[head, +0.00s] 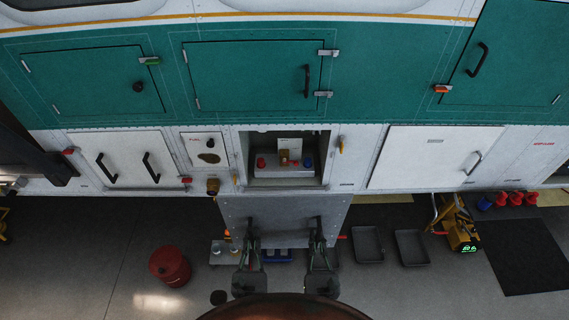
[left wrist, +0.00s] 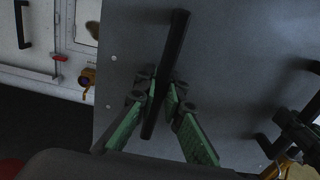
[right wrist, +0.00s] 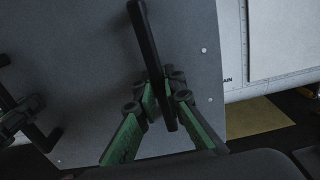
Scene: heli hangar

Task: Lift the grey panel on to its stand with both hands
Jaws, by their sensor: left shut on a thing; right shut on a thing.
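The grey panel (head: 285,212) hangs in front of me, just below an open compartment in the helicopter's side. Its face also fills much of the left wrist view (left wrist: 235,60) and the right wrist view (right wrist: 80,60). My left gripper (head: 251,242) is shut on the panel's left black handle (left wrist: 178,45). My right gripper (head: 318,242) is shut on its right black handle (right wrist: 143,35). The handles run between the fingers, slanted in the wrist views. I cannot make out the panel's stand for certain in any view.
The open compartment (head: 258,182) holds a box with red and blue knobs. A red drum (head: 170,266) stands on the floor at left. Dark trays (head: 411,247) and a yellow device (head: 459,228) are at right. A blue tray (head: 276,256) lies low behind the panel.

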